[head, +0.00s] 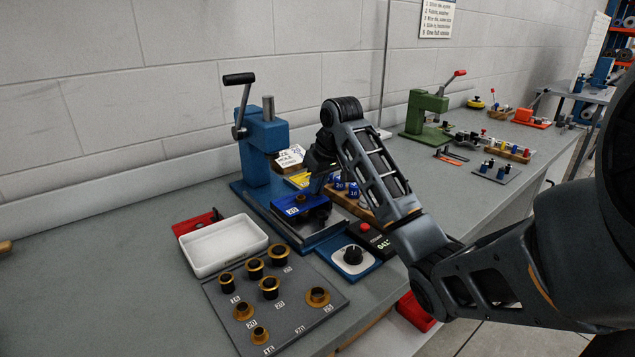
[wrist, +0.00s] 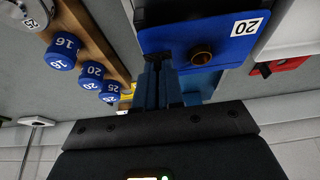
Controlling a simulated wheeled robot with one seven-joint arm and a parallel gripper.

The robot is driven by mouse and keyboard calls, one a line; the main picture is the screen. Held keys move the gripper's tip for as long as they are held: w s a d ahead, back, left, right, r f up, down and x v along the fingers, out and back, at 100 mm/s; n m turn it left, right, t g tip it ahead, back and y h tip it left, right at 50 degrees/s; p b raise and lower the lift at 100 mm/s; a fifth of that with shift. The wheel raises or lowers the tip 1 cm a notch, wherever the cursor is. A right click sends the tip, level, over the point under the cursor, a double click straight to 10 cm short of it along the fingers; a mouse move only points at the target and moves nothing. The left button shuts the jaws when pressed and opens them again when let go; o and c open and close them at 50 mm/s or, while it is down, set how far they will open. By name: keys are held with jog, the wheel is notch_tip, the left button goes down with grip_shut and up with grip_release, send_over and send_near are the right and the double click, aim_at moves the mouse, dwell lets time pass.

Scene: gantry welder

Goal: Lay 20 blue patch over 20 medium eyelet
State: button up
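The blue patch (head: 299,207), a flat piece with a white "20" label, is level over the bed of the blue press. It also shows in the wrist view (wrist: 225,35). A brass eyelet (wrist: 202,55) shows at the patch's hole, with its rim standing up there; it appears small in the head view (head: 301,198). My gripper (wrist: 160,62) has its fingers close together at the patch's edge and looks shut on it. Whether the patch rests fully on what is below is hidden.
The blue press (head: 263,135) with its lever rises behind the patch. A white tray (head: 224,247) and a grey board (head: 315,318) with several brass eyelets are in front.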

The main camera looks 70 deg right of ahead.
jog(key=o, duration=0.5)
jog(key=shift+o, duration=0.2)
jog(key=shift+r, duration=0.1)
jog(key=v, duration=0.6)
jog(key=shift+r+p, duration=0.2)
jog(key=shift+p, duration=0.15)
jog(key=shift+s+a+r+p, duration=0.2)
jog(key=shift+s+r+p, duration=0.1)
jog(key=shift+r, duration=0.25)
